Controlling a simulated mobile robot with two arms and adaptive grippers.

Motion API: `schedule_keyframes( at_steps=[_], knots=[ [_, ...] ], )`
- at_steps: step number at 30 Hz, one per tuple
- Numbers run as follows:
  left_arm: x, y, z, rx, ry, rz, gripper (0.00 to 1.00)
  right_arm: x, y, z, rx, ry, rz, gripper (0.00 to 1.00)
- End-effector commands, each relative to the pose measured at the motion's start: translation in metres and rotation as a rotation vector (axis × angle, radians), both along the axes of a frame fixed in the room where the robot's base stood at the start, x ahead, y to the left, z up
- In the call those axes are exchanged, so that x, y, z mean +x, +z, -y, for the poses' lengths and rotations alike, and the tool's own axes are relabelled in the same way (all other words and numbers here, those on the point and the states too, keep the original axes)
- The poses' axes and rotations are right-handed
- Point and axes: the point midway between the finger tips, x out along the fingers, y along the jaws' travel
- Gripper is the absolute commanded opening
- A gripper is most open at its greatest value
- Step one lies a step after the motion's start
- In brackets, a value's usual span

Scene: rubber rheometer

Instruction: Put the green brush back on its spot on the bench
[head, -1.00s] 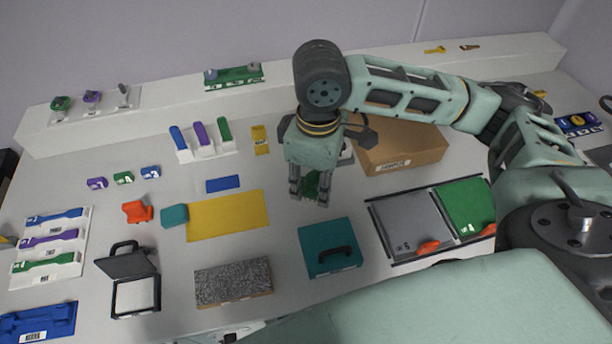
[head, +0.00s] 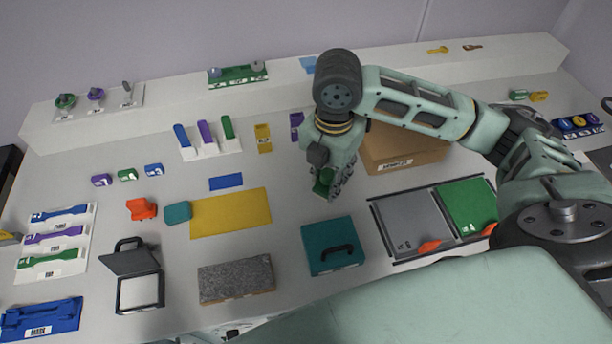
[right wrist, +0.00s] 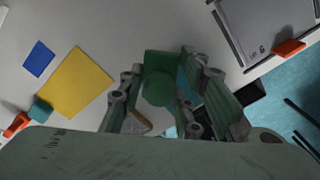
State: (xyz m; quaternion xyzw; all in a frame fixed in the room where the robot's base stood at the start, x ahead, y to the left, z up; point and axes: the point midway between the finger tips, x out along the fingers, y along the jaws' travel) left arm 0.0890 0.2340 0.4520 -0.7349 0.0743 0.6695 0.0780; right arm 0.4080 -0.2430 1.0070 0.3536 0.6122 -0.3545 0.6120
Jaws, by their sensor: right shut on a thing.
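The green brush (head: 322,184) is between the fingers of my right gripper (head: 331,193), above the bench (head: 290,225). In the right wrist view the green brush (right wrist: 160,78) sits between the fingers of my right gripper (right wrist: 165,100), which is shut on it. A tan patch shows at its lower left, perhaps its bristles. Much of the brush is hidden by the fingers. A bare marked spot for the brush cannot be told for sure. My left gripper is in neither current view.
A cardboard box (head: 401,154) stands right of the gripper. A teal case (head: 331,246) with a black handle lies in front. A yellow mat (head: 230,212) and blue rectangle (head: 226,183) lie left. Grey (head: 411,224) and green (head: 467,205) plates lie right. Bare bench surrounds the gripper.

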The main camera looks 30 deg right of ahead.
Motion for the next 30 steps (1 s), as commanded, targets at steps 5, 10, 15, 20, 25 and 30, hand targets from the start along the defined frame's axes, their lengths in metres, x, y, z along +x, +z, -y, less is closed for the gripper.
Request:
schedule_keyframes(
  at_steps=[5,10,15,20,25,30],
  knots=[
    [0.0,0.005,0.001,-0.001,0.0,0.0,0.4,0.023,-0.012,0.002,0.001,0.009,-0.002,0.06],
    [-0.001,0.012,0.001,-0.001,0.0,-0.001,0.4,0.056,-0.031,0.004,0.003,0.008,-0.002,0.06],
    [-0.001,0.017,0.001,-0.001,0.0,-0.001,0.4,0.086,-0.05,0.007,0.002,0.007,-0.001,0.06],
    [-0.001,0.02,0.0,-0.001,0.0,-0.001,0.4,0.107,-0.063,0.009,0.001,0.008,0.0,0.06],
    [-0.001,0.022,0.0,0.0,0.001,-0.001,0.4,0.115,-0.07,0.011,0.0,0.009,0.0,0.06],
    [-0.001,0.031,-0.001,0.0,0.001,-0.002,0.4,0.114,-0.091,0.011,-0.001,0.011,-0.003,0.06]
  ],
)
